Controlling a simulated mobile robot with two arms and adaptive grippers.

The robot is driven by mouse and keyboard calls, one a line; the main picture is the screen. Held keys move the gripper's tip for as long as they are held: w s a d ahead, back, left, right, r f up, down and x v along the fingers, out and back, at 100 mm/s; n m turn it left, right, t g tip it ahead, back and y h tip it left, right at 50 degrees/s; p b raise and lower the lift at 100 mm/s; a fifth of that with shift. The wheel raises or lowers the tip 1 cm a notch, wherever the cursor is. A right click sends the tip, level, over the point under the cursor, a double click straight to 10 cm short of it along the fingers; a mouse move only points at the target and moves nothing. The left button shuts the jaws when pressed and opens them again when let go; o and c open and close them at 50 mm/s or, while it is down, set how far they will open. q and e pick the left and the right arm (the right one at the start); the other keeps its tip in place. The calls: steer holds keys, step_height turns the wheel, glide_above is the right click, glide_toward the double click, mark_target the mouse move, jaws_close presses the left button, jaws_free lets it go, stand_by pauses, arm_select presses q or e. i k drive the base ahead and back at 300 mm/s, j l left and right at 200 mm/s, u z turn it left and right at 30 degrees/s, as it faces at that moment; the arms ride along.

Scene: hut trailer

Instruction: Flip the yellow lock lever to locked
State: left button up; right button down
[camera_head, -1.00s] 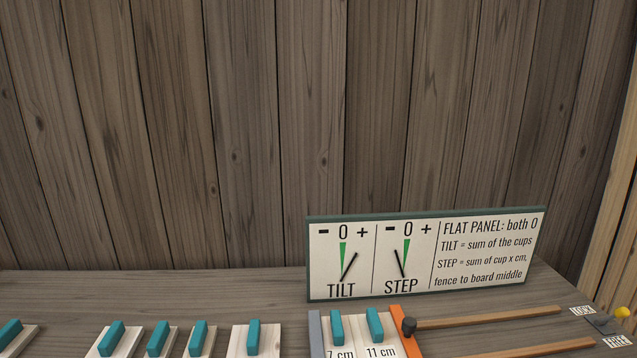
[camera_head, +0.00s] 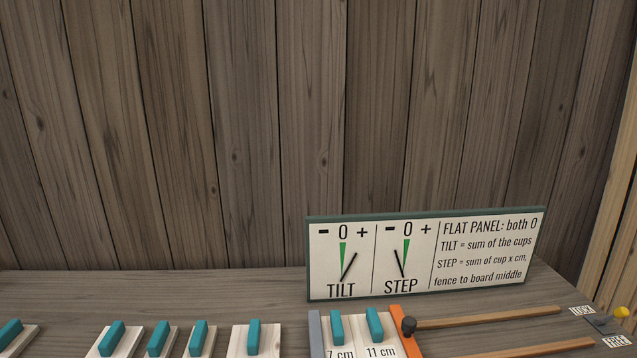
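The yellow lock lever (camera_head: 621,312) shows at the far right edge of the head view as a yellow knob on a dark grey base (camera_head: 603,323). Small white labels lie on either side of it, one behind (camera_head: 581,310) and one in front (camera_head: 616,341); the rear one seems to read LOCK, the front one is too small to read surely. The knob leans to the right, and I cannot tell which label it points to. Neither of my grippers is in view.
A sign (camera_head: 425,255) with TILT and STEP dials stands on the bench; both needles sit off the green marks. Boards with teal handles (camera_head: 253,337) line the front edge. Between a grey fence (camera_head: 316,335) and an orange bar (camera_head: 405,335) lie boards marked 7 cm and 11 cm. Wooden rails (camera_head: 490,317) run right.

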mark_target(621, 313)
steer(key=z, duration=1.65)
steer(key=i+z, duration=0.25)
steer(key=i+l+z, duration=0.1)
steer(key=z, duration=0.15)
steer(key=i, duration=0.1)
